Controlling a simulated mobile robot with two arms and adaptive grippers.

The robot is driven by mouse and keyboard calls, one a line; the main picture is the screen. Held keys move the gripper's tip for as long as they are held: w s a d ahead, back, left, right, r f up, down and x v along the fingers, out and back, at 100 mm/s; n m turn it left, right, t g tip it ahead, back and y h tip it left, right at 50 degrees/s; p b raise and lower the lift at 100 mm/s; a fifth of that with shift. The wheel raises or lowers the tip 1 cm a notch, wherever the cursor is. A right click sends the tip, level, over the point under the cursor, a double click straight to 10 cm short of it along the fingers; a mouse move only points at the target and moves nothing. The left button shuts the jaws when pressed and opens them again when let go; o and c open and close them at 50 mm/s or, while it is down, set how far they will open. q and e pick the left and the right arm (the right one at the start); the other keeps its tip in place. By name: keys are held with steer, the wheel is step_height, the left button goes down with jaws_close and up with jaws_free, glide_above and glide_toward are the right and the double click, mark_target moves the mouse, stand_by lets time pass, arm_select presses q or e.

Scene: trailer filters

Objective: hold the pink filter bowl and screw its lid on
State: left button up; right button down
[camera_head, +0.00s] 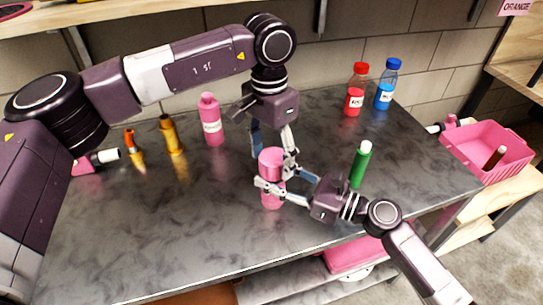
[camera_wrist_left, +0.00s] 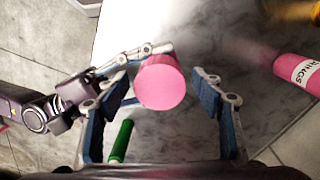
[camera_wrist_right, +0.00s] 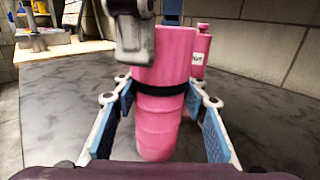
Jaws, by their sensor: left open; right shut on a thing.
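The pink filter bowl (camera_head: 271,198) stands upright near the middle of the bench. Its pink lid (camera_head: 271,158) sits on top, with a dark band between lid and bowl (camera_wrist_right: 158,130) in the right wrist view. My right gripper (camera_head: 277,177) is shut on the bowl from the side. My left gripper (camera_head: 273,150) comes down from above and is open. In the left wrist view the lid's round top (camera_wrist_left: 160,85) lies between its spread fingers, apart from both pads. Whether the lid's thread is engaged cannot be seen.
A green bottle (camera_head: 360,165) stands close right of my right gripper. A pink bottle (camera_head: 210,120), orange and gold items (camera_head: 173,135) stand left. Red (camera_head: 355,90) and blue (camera_head: 386,85) bottles stand at the back right. A pink bin (camera_head: 490,150) is beyond the right edge.

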arm_select(q)
steer(key=shift+r, duration=2.25)
steer(key=shift+c, duration=0.3)
